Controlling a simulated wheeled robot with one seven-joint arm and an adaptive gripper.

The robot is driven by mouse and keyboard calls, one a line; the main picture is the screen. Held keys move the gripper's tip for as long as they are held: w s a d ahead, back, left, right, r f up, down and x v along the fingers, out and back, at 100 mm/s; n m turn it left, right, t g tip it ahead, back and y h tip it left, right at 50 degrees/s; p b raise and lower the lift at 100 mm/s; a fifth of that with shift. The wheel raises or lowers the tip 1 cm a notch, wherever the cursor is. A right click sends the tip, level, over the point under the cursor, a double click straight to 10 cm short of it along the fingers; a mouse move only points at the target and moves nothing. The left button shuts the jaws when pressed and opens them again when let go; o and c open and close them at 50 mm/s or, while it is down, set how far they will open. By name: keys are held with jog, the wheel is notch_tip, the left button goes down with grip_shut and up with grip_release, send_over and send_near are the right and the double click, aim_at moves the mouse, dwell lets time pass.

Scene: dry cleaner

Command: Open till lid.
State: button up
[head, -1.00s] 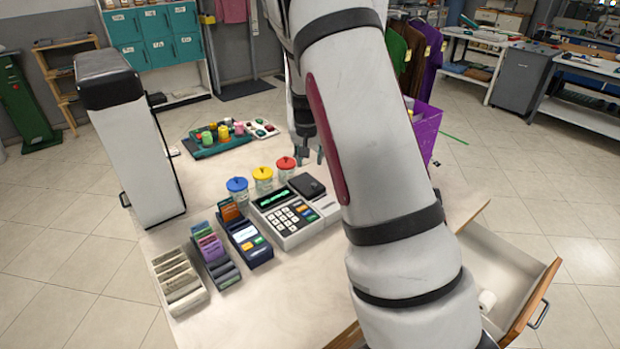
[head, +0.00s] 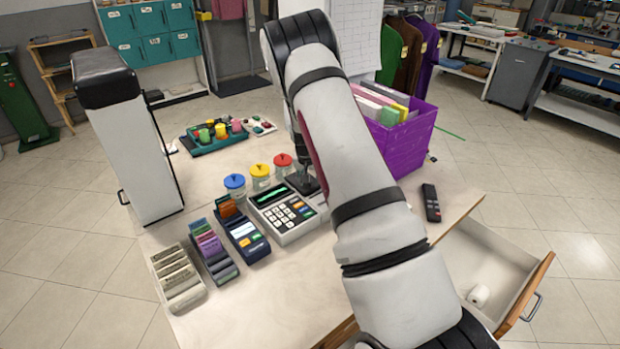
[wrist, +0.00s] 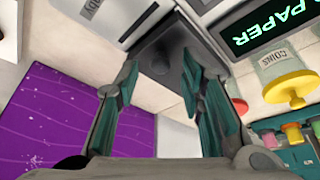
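The till (head: 286,218) stands on the counter with a keypad and a lit green display. Its dark square lid (wrist: 165,45) is down at the till's far right part and has a round knob (wrist: 160,66). In the head view the lid is partly hidden by my arm. My gripper (wrist: 160,78) is open, with one teal-padded finger on each side of the knob in the wrist view. I cannot tell whether the fingers touch it. In the head view my gripper (head: 302,178) is just over the lid.
Jars with blue (head: 234,182), yellow (head: 260,171) and red (head: 283,160) lids stand behind the till. A purple bin (head: 405,145) of folders and a black remote (head: 431,203) are to the right. An open drawer (head: 485,262) juts out at the right.

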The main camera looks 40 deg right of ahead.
jog(key=shift+w+f, duration=0.15)
jog(key=shift+f, duration=0.2)
jog(key=shift+c, duration=0.6)
grip_shut()
